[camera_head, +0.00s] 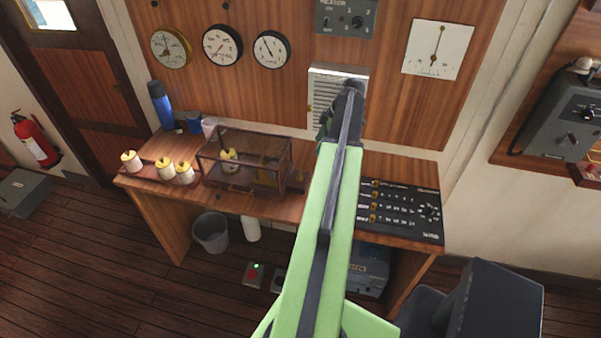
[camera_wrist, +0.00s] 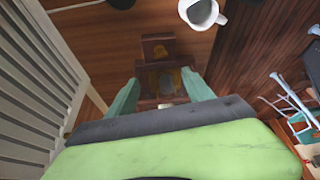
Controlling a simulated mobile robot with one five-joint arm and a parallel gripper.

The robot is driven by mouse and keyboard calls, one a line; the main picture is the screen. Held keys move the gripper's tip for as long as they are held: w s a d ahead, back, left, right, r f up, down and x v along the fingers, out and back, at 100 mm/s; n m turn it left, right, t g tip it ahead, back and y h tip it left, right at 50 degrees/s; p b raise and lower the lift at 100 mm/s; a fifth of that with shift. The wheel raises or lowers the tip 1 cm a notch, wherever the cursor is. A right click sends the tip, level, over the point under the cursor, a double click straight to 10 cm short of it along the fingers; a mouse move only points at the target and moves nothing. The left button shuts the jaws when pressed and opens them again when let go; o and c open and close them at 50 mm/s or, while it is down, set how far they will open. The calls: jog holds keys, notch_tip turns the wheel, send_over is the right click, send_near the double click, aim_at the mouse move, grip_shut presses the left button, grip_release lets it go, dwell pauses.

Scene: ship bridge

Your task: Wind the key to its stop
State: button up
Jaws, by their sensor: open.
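I cannot make out a winding key for certain in either view. In the wrist view my gripper (camera_wrist: 162,80) is open, with its two teal fingers apart. A dark reddish-brown wooden piece (camera_wrist: 158,46) with a small yellowish patch shows between and beyond the fingers; I cannot tell whether they touch it. In the head view my green arm reaches up the middle of the picture and hides much of the bench behind it. A brown-framed glass case (camera_head: 243,187) stands on the bench left of the arm, with a cream and yellow object inside.
The wooden bench (camera_head: 400,168) carries a rack of cream jars (camera_head: 162,172), a blue flask (camera_head: 161,104) and a black switch panel (camera_head: 399,211). A white mug (camera_wrist: 202,12) is near the wrist view's top edge. A slatted white panel (camera_head: 324,97) is on the wall.

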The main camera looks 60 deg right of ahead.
aim_at(301, 175)
jog(key=b+x, duration=1)
jog(key=x, duration=0.1)
jog(key=b+x, duration=0.5)
jog(key=shift+s+f, duration=0.15)
jog(key=shift+f, duration=0.3)
jog(key=shift+w+a+f+b, duration=0.25)
jog(key=shift+f+b, duration=0.1)
jog(key=shift+b, duration=0.25)
jog(key=shift+r, duration=0.1)
grip_shut()
